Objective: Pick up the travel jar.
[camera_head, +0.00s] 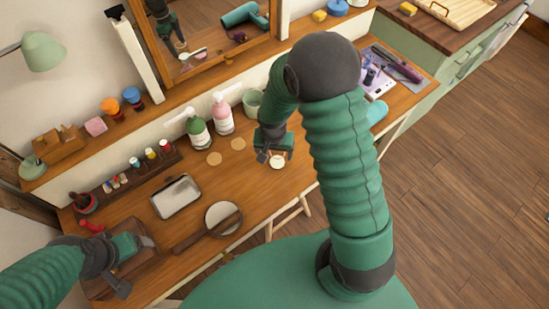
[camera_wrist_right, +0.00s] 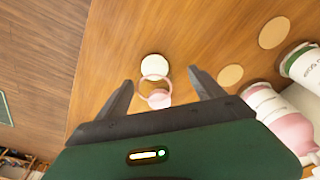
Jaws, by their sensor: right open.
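The travel jar looks to be the small jar with a round white lid (camera_wrist_right: 155,68) and a pinkish, see-through body in the right wrist view. Its pale top (camera_head: 277,162) shows at the wooden table's front edge in the head view. My right gripper (camera_head: 275,156) is open, with its fingers on either side of the jar's line in the wrist view (camera_wrist_right: 160,82). I see no contact, and the height gap is hard to tell. My left gripper (camera_head: 138,265) has its fingers spread above a brown tray (camera_head: 99,289) at the table's left end.
A green-labelled bottle (camera_head: 197,130) and a pink bottle (camera_head: 222,114) stand behind the right gripper. Two round coasters (camera_head: 214,159) lie nearby. A hand mirror (camera_head: 223,217) and a metal tray (camera_head: 177,196) lie left. A mirror frame (camera_head: 205,62) rises behind.

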